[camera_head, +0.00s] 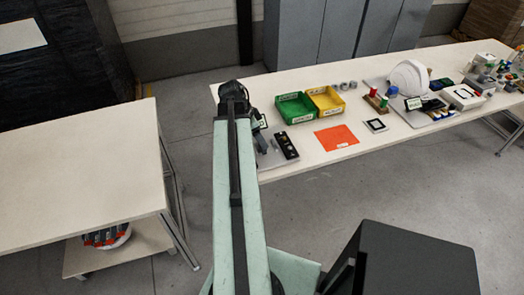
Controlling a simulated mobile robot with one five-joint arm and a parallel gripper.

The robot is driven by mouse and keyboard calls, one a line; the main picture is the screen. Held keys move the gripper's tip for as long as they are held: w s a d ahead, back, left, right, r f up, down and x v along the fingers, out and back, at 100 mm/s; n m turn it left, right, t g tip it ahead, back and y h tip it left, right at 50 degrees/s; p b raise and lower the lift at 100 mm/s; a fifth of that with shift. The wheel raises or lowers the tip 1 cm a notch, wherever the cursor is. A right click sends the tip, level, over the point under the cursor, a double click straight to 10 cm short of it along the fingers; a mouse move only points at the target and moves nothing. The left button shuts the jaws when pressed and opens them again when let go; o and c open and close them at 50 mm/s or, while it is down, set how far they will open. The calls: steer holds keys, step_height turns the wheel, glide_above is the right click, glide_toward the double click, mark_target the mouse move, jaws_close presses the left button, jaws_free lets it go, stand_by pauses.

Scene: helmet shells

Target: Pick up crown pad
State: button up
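My arm reaches forward from the bottom of the view to the left end of the long table (300,170). My gripper (259,124) is at the arm's far end, over that table end, small and partly hidden by the arm. Whether its fingers are open or shut does not show. I cannot single out the crown pad with certainty at this size. A white helmet shell (408,77) stands farther right on the table, with small dark flat items near its base.
A green bin (296,108) and a yellow bin (326,101) stand right of my gripper. A dark tray (285,146) lies close to it. An orange sheet (337,138) lies in front of the bins. Another table (75,165) is at left; grey floor lies between.

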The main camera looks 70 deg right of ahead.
steer(key=b+x, duration=0.5)
steer(key=shift+w+f, duration=0.15)
steer(key=shift+f, duration=0.1)
steer(key=shift+r, duration=0.2)
steer(key=c, duration=1.5)
step_height(320, 180, up, 10)
steer(key=p, duration=1)
steer(key=shift+c, duration=0.2)
steer(key=shift+w, duration=0.1)
